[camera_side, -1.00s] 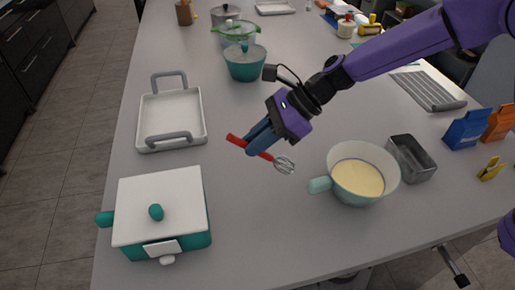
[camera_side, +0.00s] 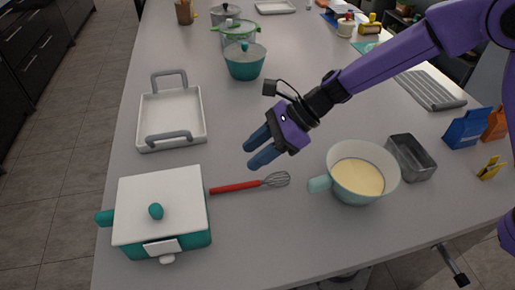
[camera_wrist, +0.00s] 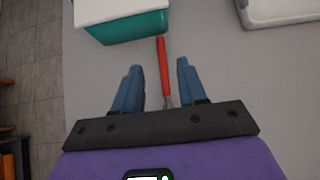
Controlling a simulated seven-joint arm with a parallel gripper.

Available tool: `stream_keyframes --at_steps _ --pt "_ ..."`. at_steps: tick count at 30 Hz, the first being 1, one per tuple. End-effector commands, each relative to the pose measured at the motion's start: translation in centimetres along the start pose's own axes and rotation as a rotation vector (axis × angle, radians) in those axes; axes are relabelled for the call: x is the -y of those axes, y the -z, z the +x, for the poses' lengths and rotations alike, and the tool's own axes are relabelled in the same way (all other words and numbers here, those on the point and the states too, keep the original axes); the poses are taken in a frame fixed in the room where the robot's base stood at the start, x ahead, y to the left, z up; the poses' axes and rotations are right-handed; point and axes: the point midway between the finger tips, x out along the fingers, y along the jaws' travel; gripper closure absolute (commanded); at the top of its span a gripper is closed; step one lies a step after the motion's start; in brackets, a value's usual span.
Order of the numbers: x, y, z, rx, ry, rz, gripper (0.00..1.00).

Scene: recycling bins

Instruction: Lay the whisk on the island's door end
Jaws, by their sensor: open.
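The whisk (camera_side: 240,186) has a red handle and a wire head. It lies flat on the grey island top (camera_side: 250,235), between the teal pot and the batter bowl. Its handle end is close to the pot. My gripper (camera_side: 256,155) is open and empty above and behind the whisk, apart from it. In the wrist view the red whisk handle (camera_wrist: 164,65) shows between and beyond the open fingers of my gripper (camera_wrist: 158,78). The whisk's wire head is mostly hidden there by the gripper body.
A teal pot with a white lid (camera_side: 160,205) stands left of the whisk. A batter bowl (camera_side: 358,175) and a grey loaf tin (camera_side: 410,157) stand to the right. A white tray (camera_side: 172,115) lies behind the pot. The front middle of the island is clear.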

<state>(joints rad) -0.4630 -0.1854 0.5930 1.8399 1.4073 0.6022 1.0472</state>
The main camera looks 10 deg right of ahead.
Motion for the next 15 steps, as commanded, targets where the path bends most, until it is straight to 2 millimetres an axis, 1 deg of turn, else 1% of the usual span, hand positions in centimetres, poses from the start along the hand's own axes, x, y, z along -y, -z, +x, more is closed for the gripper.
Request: stream_keyframes --at_steps 3,7,11,15 --pt "0.0 -0.3 -0.3 0.001 0.001 -0.001 0.59" --pt "0.1 -0.3 -1.9 0.003 0.004 -0.001 0.59" --pt "0.1 -0.3 -4.4 0.003 0.005 -0.002 0.59" --pt "0.1 -0.3 -7.3 0.003 0.005 -0.001 0.59"
